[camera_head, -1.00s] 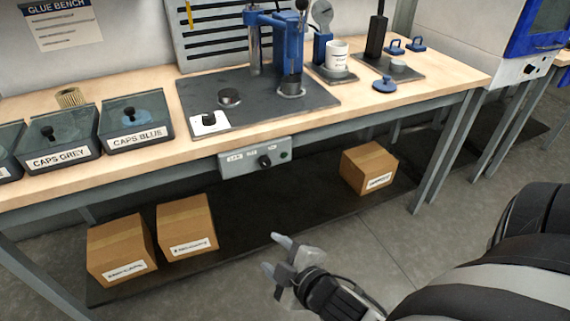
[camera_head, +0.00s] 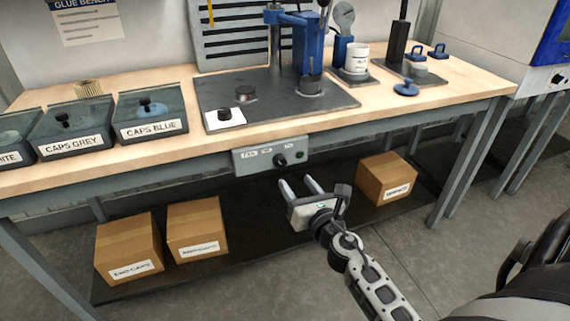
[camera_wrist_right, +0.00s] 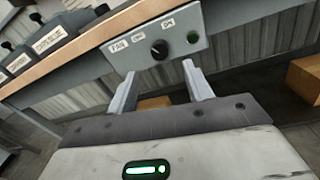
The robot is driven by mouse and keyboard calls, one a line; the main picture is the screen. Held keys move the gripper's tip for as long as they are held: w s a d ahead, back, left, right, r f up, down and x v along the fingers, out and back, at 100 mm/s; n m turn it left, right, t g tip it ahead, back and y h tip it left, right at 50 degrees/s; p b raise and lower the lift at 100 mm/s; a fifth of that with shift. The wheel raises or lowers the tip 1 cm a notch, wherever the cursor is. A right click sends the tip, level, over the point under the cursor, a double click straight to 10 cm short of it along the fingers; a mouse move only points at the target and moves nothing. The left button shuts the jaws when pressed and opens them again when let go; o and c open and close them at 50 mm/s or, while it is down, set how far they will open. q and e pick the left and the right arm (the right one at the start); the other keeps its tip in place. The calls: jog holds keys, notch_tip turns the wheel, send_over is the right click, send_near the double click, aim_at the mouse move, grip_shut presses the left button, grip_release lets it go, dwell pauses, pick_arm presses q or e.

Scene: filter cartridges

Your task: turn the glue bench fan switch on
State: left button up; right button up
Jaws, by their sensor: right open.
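The fan switch is a black rotary knob (camera_head: 280,160) on a grey panel (camera_head: 247,160) fixed under the front edge of the glue bench. In the right wrist view the knob (camera_wrist_right: 159,49) sits on the panel (camera_wrist_right: 125,58) below the labels FAN and ON, with a third label between them. A dark green round lamp or button (camera_wrist_right: 193,38) is to its right. My right gripper (camera_head: 300,184) is open and empty, below and in front of the panel, its fingers pointing at it. The fingers (camera_wrist_right: 160,85) are apart from the knob. My left gripper is not in view.
The wooden benchtop (camera_head: 400,115) overhangs the panel. Cardboard boxes (camera_head: 128,248) stand on the dark lower shelf, one box (camera_head: 386,178) close right of my gripper. A bench leg (camera_head: 470,160) stands further right. Lidded cap bins (camera_head: 150,118) line the bench's left.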

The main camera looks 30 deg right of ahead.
aim_at(282, 163)
jog(key=w, duration=0.5)
jog(key=w+d, duration=0.1)
jog(key=w, duration=0.1)
jog(key=shift+w+d, duration=0.1)
jog(key=shift+w, duration=0.25)
jog(key=c, duration=1)
